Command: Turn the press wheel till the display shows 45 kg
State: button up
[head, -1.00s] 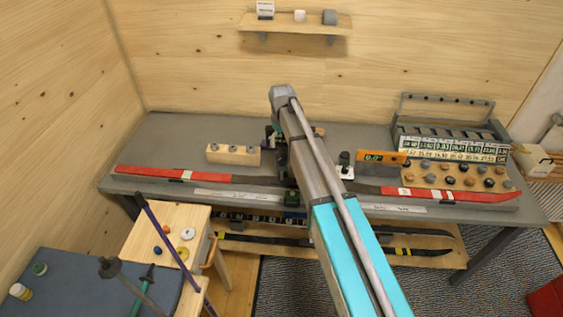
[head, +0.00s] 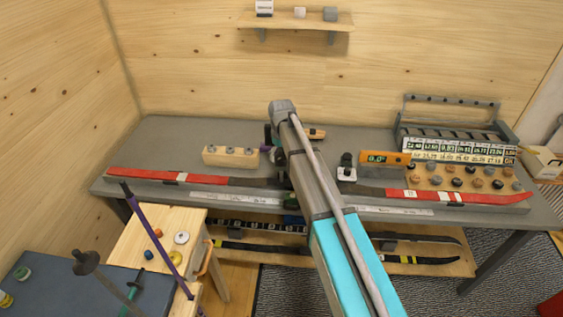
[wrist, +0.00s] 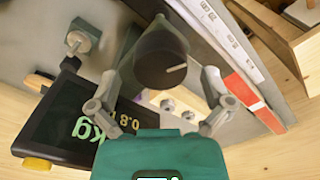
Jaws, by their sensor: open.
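The press wheel shows in the wrist view as a dark round knob (wrist: 162,62) with a pale pointer line. My gripper (wrist: 160,75) is open, with one finger on each side of the wheel; I cannot tell whether they touch it. A black display (wrist: 70,125) lies at the left of the wrist view, turned over in the picture. In the head view my arm hides the wheel and most of the gripper.
Red-ended skis (head: 180,176) lie along the grey bench. A wooden block with knobs (head: 231,157) stands left of my arm. An orange panel with a small green readout (head: 385,158) and a rack of number cards (head: 460,150) stand to the right. A small wooden table (head: 135,235) is in front.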

jog(key=shift+f+b, duration=0.45)
jog(key=shift+f, duration=0.25)
jog(key=c, duration=1.1)
jog(key=shift+o, duration=0.2)
jog(key=shift+m, duration=0.3)
jog(key=o, duration=1.1)
jog(key=shift+c, duration=0.2)
